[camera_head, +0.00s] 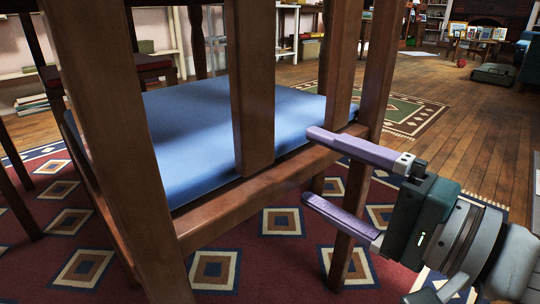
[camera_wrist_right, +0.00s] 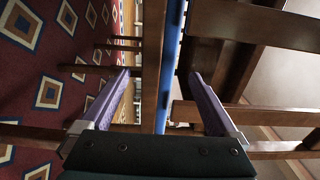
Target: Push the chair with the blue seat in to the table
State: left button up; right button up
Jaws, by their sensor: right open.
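The chair with the blue seat (camera_head: 205,125) fills the left and middle of the head view, its wooden back slats nearest me. My right gripper (camera_head: 309,167) comes in from the right, open, with one finger above the other at the chair's right rear post. In the right wrist view, a wooden chair rail and a thin blue seat edge (camera_wrist_right: 172,65) run between the spread fingers of the gripper (camera_wrist_right: 158,76). I cannot tell whether the fingers touch the wood. The tabletop is not clearly visible. My left gripper is out of view.
The chair stands on a red patterned rug (camera_head: 284,222). Another chair with a dark red seat (camera_head: 125,66) is beyond it at left. Shelves line the back wall. A green-bordered rug (camera_head: 410,112) and open wooden floor (camera_head: 470,120) lie to the right.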

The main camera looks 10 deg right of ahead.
aim_at(286, 155)
jog(key=b+x, duration=0.1)
jog(key=x, duration=0.4)
jog(key=shift+w+a, duration=0.2)
jog(key=shift+w, duration=0.1)
jog(key=shift+r, duration=0.15)
grip_shut()
dwell(0.3)
